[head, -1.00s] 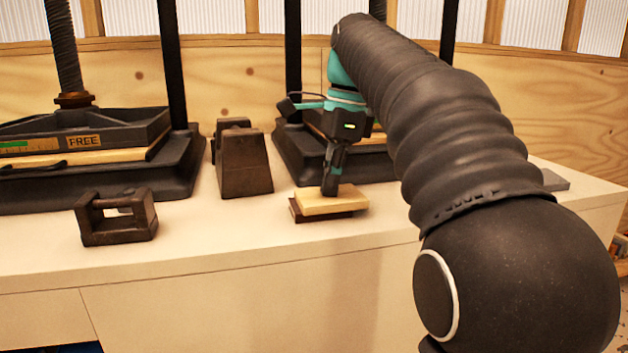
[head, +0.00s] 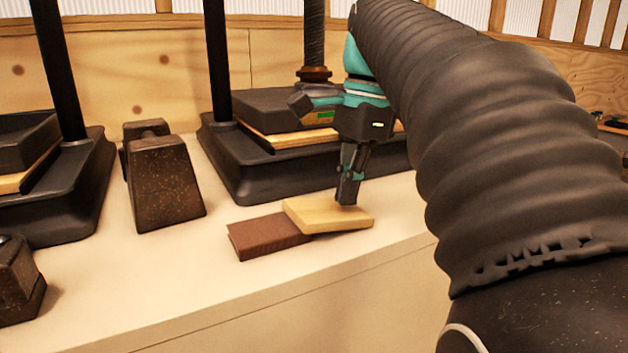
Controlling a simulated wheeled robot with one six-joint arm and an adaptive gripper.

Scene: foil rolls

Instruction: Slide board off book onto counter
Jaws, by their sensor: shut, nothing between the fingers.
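The light wooden board (head: 318,217) lies near the counter's front edge. Its left end rests on the brown book (head: 268,237), and its right part extends past the book over the counter (head: 190,270). Most of the book's top is bare. My gripper (head: 348,200) points down with its fingers shut and empty. The fingertips are at the top of the board, toward its far right side, and appear to touch it. Whether the board's right end meets the counter is hard to tell.
A dark press (head: 222,165) with a wooden slab stands behind the board. A brown weight block (head: 165,185) stands to the left, and another dark block (head: 15,282) is at the far left. The counter between the blocks and book is clear.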

